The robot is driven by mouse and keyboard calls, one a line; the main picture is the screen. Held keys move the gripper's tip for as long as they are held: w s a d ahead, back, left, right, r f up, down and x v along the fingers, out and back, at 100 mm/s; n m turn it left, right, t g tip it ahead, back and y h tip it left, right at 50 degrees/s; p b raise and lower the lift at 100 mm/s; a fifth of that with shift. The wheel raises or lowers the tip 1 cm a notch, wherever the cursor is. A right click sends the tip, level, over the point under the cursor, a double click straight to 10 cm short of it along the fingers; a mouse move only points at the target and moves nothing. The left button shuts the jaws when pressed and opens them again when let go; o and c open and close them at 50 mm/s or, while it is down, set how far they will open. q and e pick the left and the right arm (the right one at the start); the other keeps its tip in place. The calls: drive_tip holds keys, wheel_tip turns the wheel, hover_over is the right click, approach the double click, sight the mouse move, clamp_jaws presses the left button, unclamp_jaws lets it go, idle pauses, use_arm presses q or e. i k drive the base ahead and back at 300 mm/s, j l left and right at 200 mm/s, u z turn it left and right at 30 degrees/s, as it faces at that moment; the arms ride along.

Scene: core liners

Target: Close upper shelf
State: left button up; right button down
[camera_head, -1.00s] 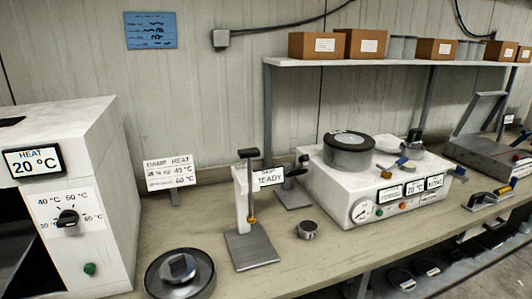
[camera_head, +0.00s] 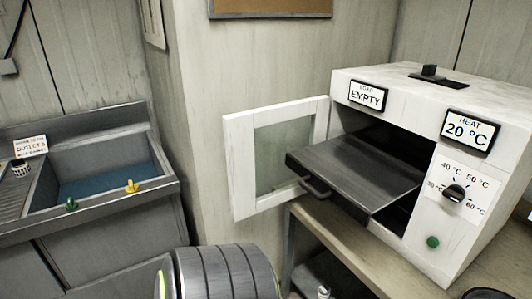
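A white oven (camera_head: 465,85) stands on the bench at the right, with signs reading "LOAD EMPTY" and "HEAT 20 °C". Its white-framed glass door (camera_head: 235,170) is swung open to the left. One dark metal shelf (camera_head: 355,165) is pulled out of the oven, sticking out past the front, with a bar handle (camera_head: 314,188) on its front edge. The shelf is bare. No other shelf can be made out in the dark opening below it. Neither of my grippers is in view.
A grey sink unit (camera_head: 110,240) with green and yellow taps stands at the left. A dark ribbed rounded thing (camera_head: 222,272) shows at the bottom centre; I cannot tell what it is. The wooden bench (camera_head: 330,235) runs under the oven. Open floor is hardly visible.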

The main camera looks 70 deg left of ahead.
sight(361, 175)
drive_tip(key=u, duration=1.75)
